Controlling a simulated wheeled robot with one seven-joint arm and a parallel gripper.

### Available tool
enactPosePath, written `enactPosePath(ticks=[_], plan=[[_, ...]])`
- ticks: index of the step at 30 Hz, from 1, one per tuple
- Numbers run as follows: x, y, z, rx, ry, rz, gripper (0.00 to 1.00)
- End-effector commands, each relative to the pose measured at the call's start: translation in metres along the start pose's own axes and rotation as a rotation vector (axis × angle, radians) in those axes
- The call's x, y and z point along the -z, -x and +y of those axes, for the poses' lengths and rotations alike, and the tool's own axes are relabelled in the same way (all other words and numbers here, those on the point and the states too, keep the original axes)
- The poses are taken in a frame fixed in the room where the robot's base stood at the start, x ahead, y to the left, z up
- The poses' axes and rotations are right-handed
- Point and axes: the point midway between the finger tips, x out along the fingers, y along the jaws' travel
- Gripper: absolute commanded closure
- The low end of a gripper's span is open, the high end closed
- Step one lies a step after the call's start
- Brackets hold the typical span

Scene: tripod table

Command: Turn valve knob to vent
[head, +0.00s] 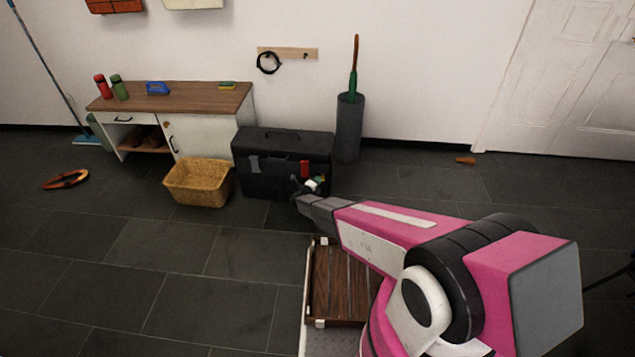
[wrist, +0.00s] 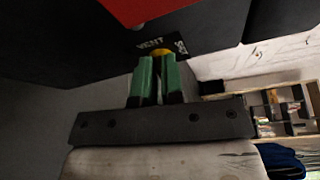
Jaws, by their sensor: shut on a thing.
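In the wrist view, my gripper (wrist: 158,65) has two green fingers close together with a narrow gap. They are shut on a small yellow knob (wrist: 161,49), which is mostly hidden by the fingertips. A dark label (wrist: 150,43) reading "VENT" sits right by the knob, on the dark face of the box. In the head view, the large black box (head: 260,170) stands on the floor, and my arm reaches to its lower right front. The knob cannot be made out in the head view, and which way it points cannot be told.
A wicker basket (head: 197,187) stands left of the black box. A wood-topped cabinet (head: 195,97) is behind it, and a grey cylinder (head: 348,130) stands at the right. A slatted wooden tray (head: 338,285) is below my arm. The tiled floor at left is mostly clear.

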Motion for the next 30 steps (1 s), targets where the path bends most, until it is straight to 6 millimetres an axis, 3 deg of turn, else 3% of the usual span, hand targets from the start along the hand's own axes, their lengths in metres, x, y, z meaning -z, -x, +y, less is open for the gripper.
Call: enactPosePath(ticks=[12,30], plan=[[-0.0005,-0.0001,0.0052,0.084,0.202,-0.003,1.0],[-0.0006,0.0,0.0059,0.099,0.242,-0.004,1.0]])
